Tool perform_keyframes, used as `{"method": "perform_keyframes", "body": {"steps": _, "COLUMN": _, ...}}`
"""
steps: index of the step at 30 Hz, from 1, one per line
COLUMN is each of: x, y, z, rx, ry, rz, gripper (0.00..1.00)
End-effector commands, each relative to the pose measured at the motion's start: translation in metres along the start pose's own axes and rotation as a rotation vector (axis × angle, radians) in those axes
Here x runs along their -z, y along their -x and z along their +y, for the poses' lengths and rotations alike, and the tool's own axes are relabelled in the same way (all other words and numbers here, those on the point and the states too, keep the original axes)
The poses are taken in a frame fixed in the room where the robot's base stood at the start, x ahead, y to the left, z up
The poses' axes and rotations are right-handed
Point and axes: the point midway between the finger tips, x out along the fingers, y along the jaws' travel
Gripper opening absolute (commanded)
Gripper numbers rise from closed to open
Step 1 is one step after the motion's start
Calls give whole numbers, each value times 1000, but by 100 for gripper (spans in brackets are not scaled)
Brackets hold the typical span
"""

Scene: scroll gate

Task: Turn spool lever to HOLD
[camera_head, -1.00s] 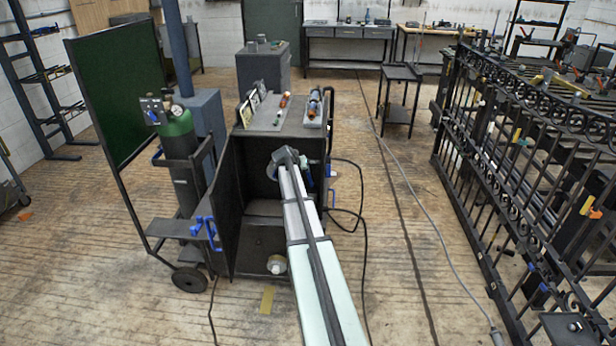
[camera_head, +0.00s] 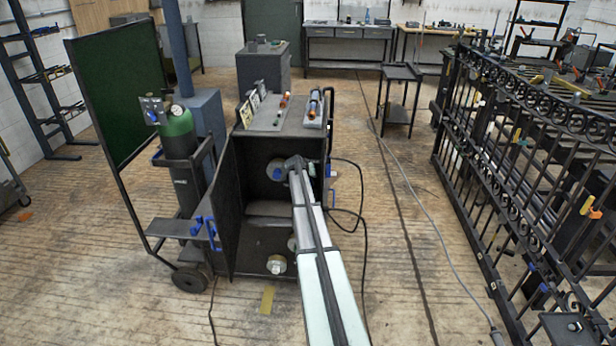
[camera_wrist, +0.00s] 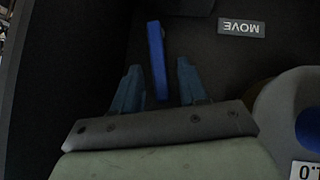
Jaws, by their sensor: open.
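The blue spool lever (camera_wrist: 157,55) shows in the wrist view as a narrow upright bar. My gripper (camera_wrist: 159,68) is open, with one blue finger on each side of the lever and gaps visible between. I cannot tell the depth between fingers and lever. A label reading MOVE (camera_wrist: 240,28), upside down, is to the right of the lever. No HOLD label is visible. In the head view my arm reaches into the open dark cabinet (camera_head: 262,150), and the gripper and lever are hidden there.
A grey spool with a blue hub (camera_wrist: 311,128) is close at the right of my gripper; its hub also shows in the head view (camera_head: 277,174). The cabinet's open door (camera_head: 226,215) stands left of my arm. Small items (camera_head: 283,103) sit on top. A gate (camera_head: 520,160) stands right.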

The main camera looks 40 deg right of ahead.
Motion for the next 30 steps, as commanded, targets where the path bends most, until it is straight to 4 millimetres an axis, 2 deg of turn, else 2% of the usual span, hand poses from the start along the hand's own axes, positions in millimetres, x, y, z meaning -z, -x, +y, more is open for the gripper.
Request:
{"method": "perform_keyframes", "body": {"steps": 8, "x": 0, "y": -1, "z": 0, "rx": 0, "ry": 0, "rz": 0, "gripper": 42}}
{"method": "perform_keyframes", "body": {"steps": 21, "x": 0, "y": 0, "z": 0, "rx": 0, "ry": 0, "rz": 0, "gripper": 0}}
{"method": "perform_keyframes", "body": {"steps": 30, "x": 0, "y": 0, "z": 0, "rx": 0, "ry": 0, "rz": -1, "gripper": 0}}
